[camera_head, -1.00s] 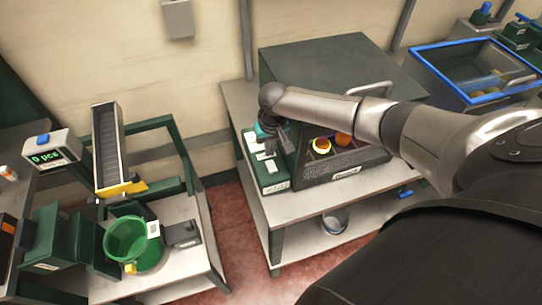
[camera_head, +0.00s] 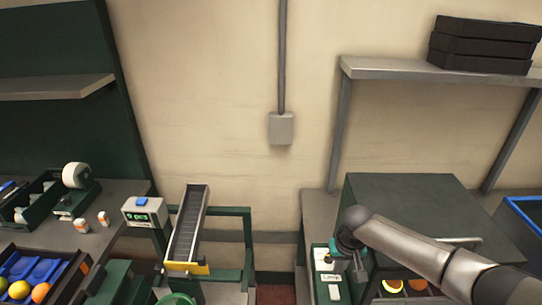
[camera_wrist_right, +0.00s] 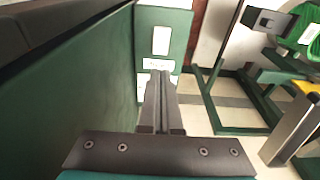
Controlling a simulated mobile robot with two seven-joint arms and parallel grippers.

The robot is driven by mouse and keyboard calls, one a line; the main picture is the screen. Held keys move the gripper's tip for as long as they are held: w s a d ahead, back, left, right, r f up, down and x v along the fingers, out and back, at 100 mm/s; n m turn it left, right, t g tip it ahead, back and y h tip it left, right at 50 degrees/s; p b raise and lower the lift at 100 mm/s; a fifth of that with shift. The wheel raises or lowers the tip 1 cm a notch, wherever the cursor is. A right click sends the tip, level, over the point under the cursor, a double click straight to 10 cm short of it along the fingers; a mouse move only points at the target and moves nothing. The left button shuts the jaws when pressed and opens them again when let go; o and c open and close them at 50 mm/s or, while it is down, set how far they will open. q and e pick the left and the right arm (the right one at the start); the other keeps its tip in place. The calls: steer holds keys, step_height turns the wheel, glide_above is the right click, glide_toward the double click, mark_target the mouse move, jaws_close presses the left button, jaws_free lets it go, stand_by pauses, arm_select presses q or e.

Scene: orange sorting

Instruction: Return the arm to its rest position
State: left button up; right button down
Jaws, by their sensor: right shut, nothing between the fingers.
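My right arm comes in from the lower right in the head view. Its right gripper (camera_head: 356,268) hangs near the left side of a dark green box-shaped machine (camera_head: 405,205), pointing down. In the right wrist view the two fingers (camera_wrist_right: 160,100) lie together with nothing between them. A green panel with white labels (camera_wrist_right: 163,45) shows just beyond the fingertips. A large green wall runs close along the left of that view. My left gripper is in neither view.
A lit orange fruit (camera_head: 393,286) sits in the machine's front opening. A stand with a grey chute (camera_head: 188,225) and a counter display (camera_head: 145,212) are left of it. A shelf with black trays (camera_head: 485,45) hangs at upper right. Coloured balls lie in a tray at lower left.

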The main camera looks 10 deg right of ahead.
steer(key=s+a+n+y, duration=0.1)
steer(key=s+a+n, duration=0.2)
steer(key=s+a, duration=0.45)
steer(key=s+a+n+y, duration=0.2)
steer(key=s+a, duration=0.3)
steer(key=a, duration=0.5)
steer(key=s+d+r+t+h, duration=0.2)
steer(key=s+d+r, duration=0.45)
steer(key=s, duration=0.45)
step_height(320, 180, down, 32)
steer(key=s+g+b, duration=0.2)
steer(key=b, duration=0.8)
steer(key=s+d+f+b, duration=0.1)
steer(key=s+f+b, duration=0.3)
steer(key=s+f, duration=0.3)
steer(key=s+d+f+b, duration=0.1)
steer(key=s+f+b, duration=0.4)
steer(key=f, duration=1)
steer(key=s, duration=0.3)
steer(key=shift+s+d+f+g+h, duration=0.25)
steer(key=shift+f+g+h, duration=0.05)
steer(key=shift+f+g, duration=0.1)
